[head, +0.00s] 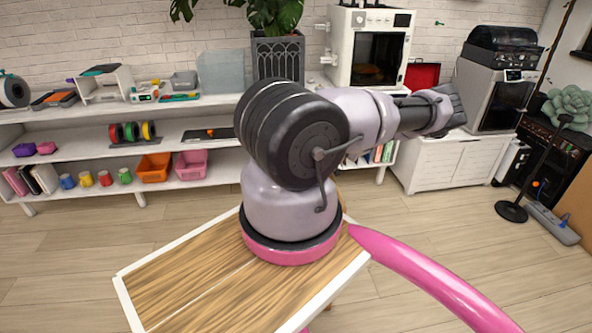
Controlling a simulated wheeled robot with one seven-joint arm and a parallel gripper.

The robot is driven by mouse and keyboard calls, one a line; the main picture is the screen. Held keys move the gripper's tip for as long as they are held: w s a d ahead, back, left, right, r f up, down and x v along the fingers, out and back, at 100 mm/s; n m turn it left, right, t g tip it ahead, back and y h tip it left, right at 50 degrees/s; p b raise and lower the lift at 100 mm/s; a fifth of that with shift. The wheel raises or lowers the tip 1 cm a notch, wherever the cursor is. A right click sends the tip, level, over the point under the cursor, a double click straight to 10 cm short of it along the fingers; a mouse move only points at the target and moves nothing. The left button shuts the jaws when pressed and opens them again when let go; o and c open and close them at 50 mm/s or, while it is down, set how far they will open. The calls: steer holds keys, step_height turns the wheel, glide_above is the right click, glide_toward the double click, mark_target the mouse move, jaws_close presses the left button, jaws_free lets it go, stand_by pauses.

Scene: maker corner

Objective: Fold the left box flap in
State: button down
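No box and no box flap can be made out in the head view. My arm rises in the middle of the picture and hides part of the table behind it. It reaches out to the right, above the floor. Its dark, ribbed far end (455,104) shows in front of the white cabinet and the machine on it. I cannot make out separate fingers there, nor anything held.
A wooden table top with a white edge (190,285) lies below my arm; its visible left part is bare. White shelves (60,118) with bins and cups stand along the wall. A white cabinet (440,163) stands right. A floor stand (511,211) is further right.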

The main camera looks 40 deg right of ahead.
steer(key=shift+f, duration=0.4)
stand_by(0.4)
